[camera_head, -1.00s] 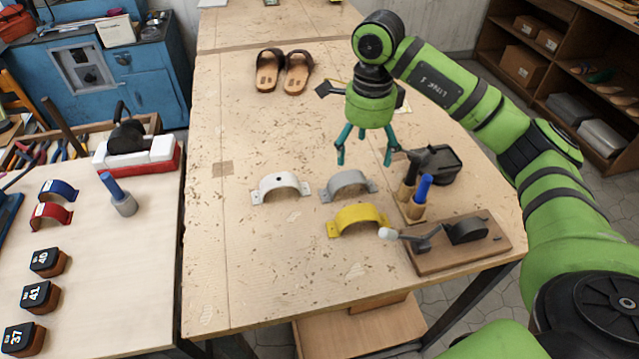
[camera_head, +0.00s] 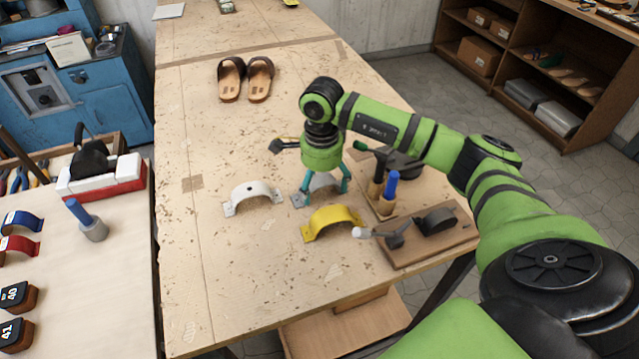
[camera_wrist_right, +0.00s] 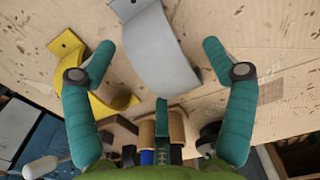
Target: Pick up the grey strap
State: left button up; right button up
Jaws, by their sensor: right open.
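The grey strap (camera_head: 298,199) is an arched metal band on the wooden table, between a white strap (camera_head: 252,196) and a yellow strap (camera_head: 331,222). In the head view my right gripper (camera_head: 325,190) is over it and hides most of it. The yellow strap (camera_wrist_right: 95,70) is beside the left finger there. My left gripper is not in view.
Blue-handled and wooden-handled tools (camera_head: 388,190) stand in a holder close right of the gripper. A wooden board with a lever device (camera_head: 430,240) sits at the right table edge. Sandals (camera_head: 246,78) lie farther back. The table left of the white strap is clear.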

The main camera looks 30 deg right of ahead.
jog(key=shift+c, duration=0.4)
jog(key=c, duration=0.9)
jog(key=shift+r, duration=0.1)
jog(key=shift+w+r+b, duration=0.1)
jog(key=shift+r+b, duration=0.3)
jog(key=shift+r, duration=0.25)
notch_tip(320, 180, up, 8)
jog(key=b, duration=0.3)
jog(key=shift+r, duration=0.15)
notch_tip(320, 180, up, 8)
jog(key=p, duration=0.1)
send_over(321, 182)
jog(key=shift+a+r, duration=0.1)
